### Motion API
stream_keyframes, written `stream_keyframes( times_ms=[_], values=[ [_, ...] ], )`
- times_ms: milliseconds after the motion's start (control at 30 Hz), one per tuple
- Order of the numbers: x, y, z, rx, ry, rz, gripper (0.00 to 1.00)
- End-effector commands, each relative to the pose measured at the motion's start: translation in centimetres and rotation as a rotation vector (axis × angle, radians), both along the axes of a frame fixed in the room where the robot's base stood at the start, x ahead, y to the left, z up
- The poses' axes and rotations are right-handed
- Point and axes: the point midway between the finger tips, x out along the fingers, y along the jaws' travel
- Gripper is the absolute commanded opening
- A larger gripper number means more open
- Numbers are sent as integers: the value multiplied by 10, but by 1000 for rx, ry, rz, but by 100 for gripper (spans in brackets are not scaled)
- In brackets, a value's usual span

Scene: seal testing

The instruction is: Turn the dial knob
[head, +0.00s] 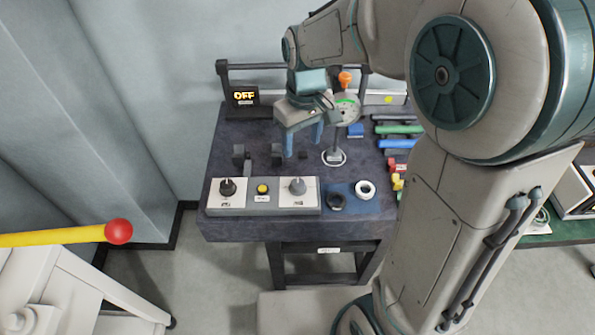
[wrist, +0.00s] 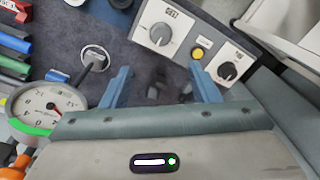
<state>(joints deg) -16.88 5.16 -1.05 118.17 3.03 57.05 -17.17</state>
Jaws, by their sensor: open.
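Two dial knobs sit on a light panel (head: 262,210) along the table's front edge. The dark knob (head: 228,187) is at the left end and the grey knob (head: 297,186) is right of a yellow button (head: 262,189). In the wrist view, the view is turned round: the grey knob (wrist: 160,34) is at top centre and the dark knob (wrist: 229,70) at right. My gripper (head: 302,149), with blue fingers, is open and empty above the table, behind the panel. In the wrist view, my gripper (wrist: 160,68) points towards the panel, apart from both knobs.
A round gauge (head: 346,107) on a stand is close to the right of my gripper. An "OFF" display (head: 244,96) stands at back left. Black fixtures (head: 277,154) stand behind the panel. A white ring (head: 365,189) and a dark ring (head: 336,200) lie right of it.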

Motion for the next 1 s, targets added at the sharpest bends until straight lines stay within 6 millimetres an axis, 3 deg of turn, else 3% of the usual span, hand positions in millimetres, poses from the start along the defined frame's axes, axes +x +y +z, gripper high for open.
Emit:
stream_keyframes(
  times_ms=[267,700,1000],
  values=[
    [0,4,-31,-3,12,11,55],
    [-2,7,-118,-3,11,9,55],
    [-2,8,-140,-1,7,9,55]
  ],
)
